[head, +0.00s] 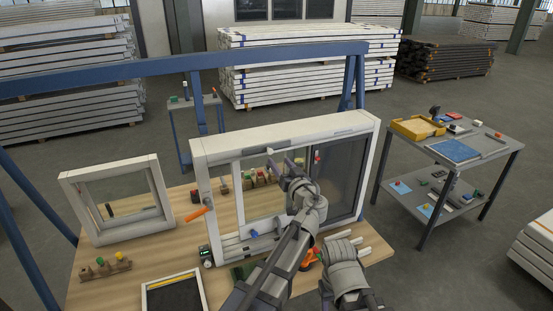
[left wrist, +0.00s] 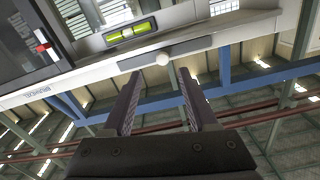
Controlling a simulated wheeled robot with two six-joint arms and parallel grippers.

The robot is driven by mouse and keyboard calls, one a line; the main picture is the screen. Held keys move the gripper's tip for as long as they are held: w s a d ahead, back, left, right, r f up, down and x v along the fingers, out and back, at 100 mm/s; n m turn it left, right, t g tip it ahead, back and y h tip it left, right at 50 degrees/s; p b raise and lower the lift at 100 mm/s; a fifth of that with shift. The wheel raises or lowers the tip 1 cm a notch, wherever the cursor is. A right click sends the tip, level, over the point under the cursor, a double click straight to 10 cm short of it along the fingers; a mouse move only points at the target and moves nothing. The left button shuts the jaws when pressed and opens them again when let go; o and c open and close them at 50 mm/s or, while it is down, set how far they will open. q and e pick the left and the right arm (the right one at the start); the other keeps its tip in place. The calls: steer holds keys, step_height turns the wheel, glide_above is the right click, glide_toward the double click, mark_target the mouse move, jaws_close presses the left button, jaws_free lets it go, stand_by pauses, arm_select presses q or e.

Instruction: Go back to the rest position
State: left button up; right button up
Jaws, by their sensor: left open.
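My left gripper (head: 284,163) is in front of the large white frame (head: 200,155), near the upper middle of its opening. It is open. In the left wrist view its two fingers (left wrist: 158,78) stand apart with nothing held between them. My right arm (head: 345,275) is low at the bottom, right of the left arm. I cannot see its gripper.
The wooden table (head: 110,258) carries a smaller white frame (head: 118,200), a block with coloured knobs (head: 104,267), an orange-handled tool (head: 197,213) and a dark tray at the front. A blue steel frame (head: 180,68) spans behind. A grey cart (head: 435,150) stands right, with open floor around it.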

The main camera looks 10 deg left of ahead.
arm_select(q)
steer(key=shift+v, duration=0.9)
steer(key=s+a+f+g+h, duration=0.2)
steer(key=s+a+f+g, duration=0.15)
steer(key=s+f, duration=0.25)
steer(key=s+a+f+m+g+h, duration=0.1)
steer(key=s+a+f+g, duration=0.1)
steer(key=s+f+g, duration=0.3)
steer(key=s+a+f+g+h, duration=0.2)
steer(key=s+a+f+g, duration=0.1)
steer(key=s+f, duration=0.4)
steer(key=s+d+f+m+g+h+b, duration=0.2)
steer(key=s+d+f+m+b, duration=0.1)
steer(key=s+d+f+b, duration=0.3)
steer(key=s+d+f+m+g+h+b, duration=0.1)
steer(key=s+d+f+m+b, duration=0.3)
steer(key=d+f, duration=0.6)
steer(key=s+f+b, duration=0.1)
steer(key=s+b, duration=0.1)
steer(key=b, duration=0.1)
steer(key=shift+s+f+g+h+b, duration=0.25)
steer(key=shift+g+h+b, duration=0.05)
steer(key=shift+g+h, duration=0.1)
steer(key=shift+d, duration=0.1)
